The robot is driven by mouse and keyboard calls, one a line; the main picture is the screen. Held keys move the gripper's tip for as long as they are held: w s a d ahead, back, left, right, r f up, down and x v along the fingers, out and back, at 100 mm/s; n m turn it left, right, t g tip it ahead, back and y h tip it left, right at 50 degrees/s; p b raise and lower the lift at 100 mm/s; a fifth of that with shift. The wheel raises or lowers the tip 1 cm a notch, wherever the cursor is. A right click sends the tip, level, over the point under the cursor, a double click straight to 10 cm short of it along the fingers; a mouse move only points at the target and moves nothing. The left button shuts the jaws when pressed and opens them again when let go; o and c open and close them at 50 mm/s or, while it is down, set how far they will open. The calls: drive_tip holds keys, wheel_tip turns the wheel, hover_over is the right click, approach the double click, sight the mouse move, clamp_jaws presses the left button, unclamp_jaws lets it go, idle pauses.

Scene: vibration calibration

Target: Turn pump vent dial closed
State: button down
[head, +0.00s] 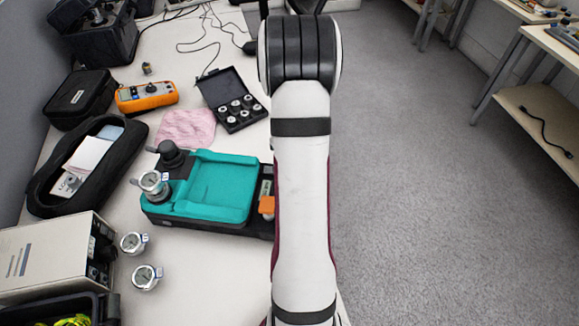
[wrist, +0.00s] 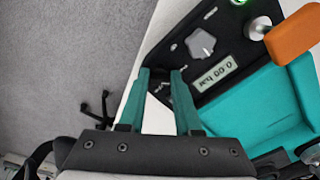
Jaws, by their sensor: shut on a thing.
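The pump (head: 207,190) is a teal and black unit on the white bench in the head view, its right end behind my arm. The gripper is hidden in the head view.
Two loose gauges (head: 146,277) stand in front of the pump. A pink cloth (head: 186,128), an open black case (head: 233,100) and an orange meter (head: 146,96) lie behind it. A beige instrument box (head: 52,258) stands left. The grey floor (head: 420,190) right of my arm is clear.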

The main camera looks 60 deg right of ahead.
drive_tip(key=shift+n, duration=0.5)
drive_tip(key=c, duration=0.6)
unclamp_jaws()
drive_tip(key=shift+r, duration=0.1)
wheel_tip(320, 180, up, 16)
drive_tip(key=shift+f, duration=0.2)
